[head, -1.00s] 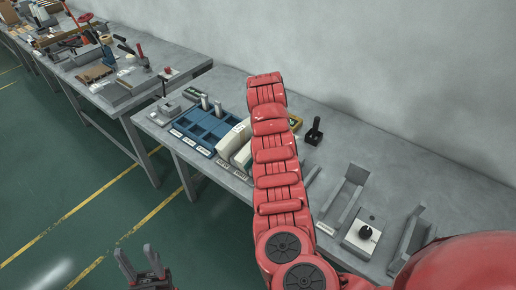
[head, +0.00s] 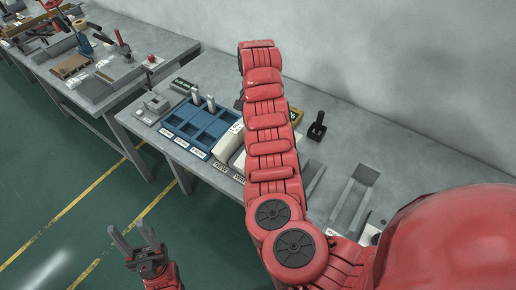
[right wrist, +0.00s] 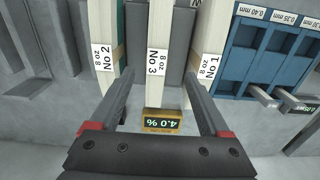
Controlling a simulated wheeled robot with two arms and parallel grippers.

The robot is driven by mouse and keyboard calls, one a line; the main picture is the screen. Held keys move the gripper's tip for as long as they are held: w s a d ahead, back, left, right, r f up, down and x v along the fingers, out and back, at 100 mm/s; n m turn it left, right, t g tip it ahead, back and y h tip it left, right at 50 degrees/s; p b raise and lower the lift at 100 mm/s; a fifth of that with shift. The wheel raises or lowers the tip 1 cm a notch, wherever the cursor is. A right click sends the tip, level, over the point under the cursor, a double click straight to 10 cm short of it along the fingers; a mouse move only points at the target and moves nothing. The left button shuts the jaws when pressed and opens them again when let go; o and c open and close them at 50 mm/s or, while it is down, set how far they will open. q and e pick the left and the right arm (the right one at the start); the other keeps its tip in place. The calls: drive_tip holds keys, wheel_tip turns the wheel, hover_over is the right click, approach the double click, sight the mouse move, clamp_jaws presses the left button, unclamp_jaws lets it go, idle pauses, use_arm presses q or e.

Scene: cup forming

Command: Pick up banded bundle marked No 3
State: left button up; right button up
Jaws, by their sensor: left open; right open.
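The bundle marked No 3 (right wrist: 157,65) is a pale upright block with a white label, in the middle of the right wrist view. My right gripper (right wrist: 158,78) is open, with one finger on each side of this bundle; whether they touch it I cannot tell. Bundle No 2 (right wrist: 104,60) is on the left and bundle No 1 (right wrist: 210,65) on the right. In the head view my right arm hides most of the bundles and the right gripper. My left gripper (head: 136,245) is open and empty over the floor.
A blue compartment tray (head: 200,127) with labelled slots stands next to the bundles; it also shows in the right wrist view (right wrist: 262,45). A small yellow display reading 4.0 % (right wrist: 162,121) lies near bundle No 3. A black upright device (head: 317,127) stands right of my arm.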

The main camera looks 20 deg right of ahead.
wheel_tip(320, 180, down, 8)
drive_tip(key=shift+w+d+r+b, duration=0.1)
drive_tip(key=shift+r+b, duration=0.15)
drive_tip(key=shift+b, duration=0.2)
drive_tip(key=shift+f, duration=0.25)
drive_tip(key=f+p, duration=0.1)
drive_tip(key=f, duration=0.1)
drive_tip(key=f+p, duration=0.2)
drive_tip(key=shift+d, duration=0.4)
drive_tip(key=shift+f, duration=0.4)
clamp_jaws()
drive_tip(key=shift+r, duration=0.1)
